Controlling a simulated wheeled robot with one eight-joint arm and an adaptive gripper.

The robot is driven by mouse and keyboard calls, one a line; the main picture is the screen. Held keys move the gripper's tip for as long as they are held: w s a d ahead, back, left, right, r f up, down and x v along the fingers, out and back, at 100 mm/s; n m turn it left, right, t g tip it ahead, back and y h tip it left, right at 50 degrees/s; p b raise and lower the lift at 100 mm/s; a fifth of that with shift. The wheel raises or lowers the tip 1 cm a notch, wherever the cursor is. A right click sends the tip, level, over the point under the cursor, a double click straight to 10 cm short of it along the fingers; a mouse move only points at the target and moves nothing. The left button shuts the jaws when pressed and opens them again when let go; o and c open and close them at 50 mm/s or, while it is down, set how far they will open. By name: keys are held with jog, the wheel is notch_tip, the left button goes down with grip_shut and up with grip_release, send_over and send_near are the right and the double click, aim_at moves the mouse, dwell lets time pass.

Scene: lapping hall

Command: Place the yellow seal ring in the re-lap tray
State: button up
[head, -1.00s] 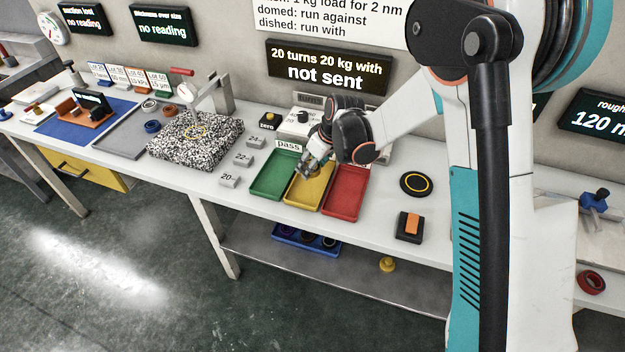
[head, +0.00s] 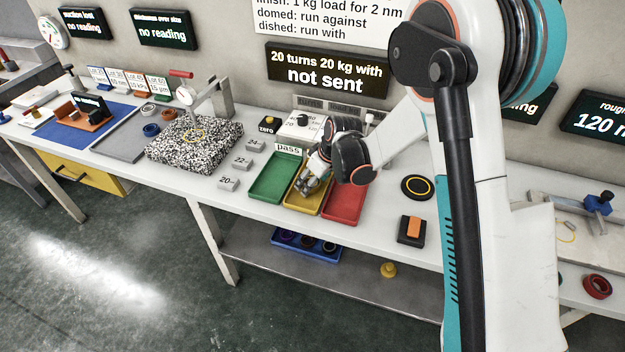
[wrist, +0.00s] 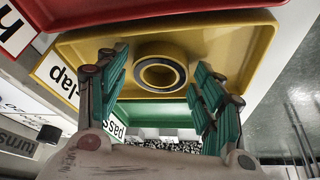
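The yellow seal ring (wrist: 160,72), with a dark inner band, lies in the yellow tray between my fingers in the wrist view, with a gap on each side. I cannot make it out in the head view. The yellow re-lap tray (head: 303,203) stands between the green and red trays; its wall also shows in the wrist view (wrist: 255,60), with a partly visible label reading "lap". My gripper (head: 307,188) is low over the yellow tray. Its green-padded fingers, also in the wrist view (wrist: 160,88), are spread apart and hold nothing.
The green pass tray (head: 270,180) adjoins on the left and the red tray (head: 345,205) on the right. Small weights (head: 228,183), a speckled granite block (head: 190,145) and a black-and-orange switch (head: 411,229) stand on the bench. The front bench strip is clear.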

dwell(0.3)
jog(key=s+d+r+m+t+p, duration=0.1)
jog(key=s+d+r, duration=0.35)
jog(key=r, duration=0.35)
jog(key=s+d+r+m+h+p, duration=0.1)
jog(key=s+d+r+m+p, duration=0.15)
jog(key=s+r, duration=0.45)
jog(key=s+d+r+m+t, duration=0.15)
jog(key=d+r, duration=0.25)
jog(key=r, duration=0.6)
jog(key=s+d+r+m+t+h, duration=0.1)
jog(key=s+d, duration=0.3)
jog(key=s, duration=0.4)
jog(key=s+d+r+m+h, duration=0.1)
jog(key=s+d+r+m, duration=0.1)
jog(key=s, duration=0.7)
jog(key=shift+s+d+r+m+t, duration=0.35)
jog(key=shift+d+m, duration=0.45)
jog(key=shift+d, duration=0.2)
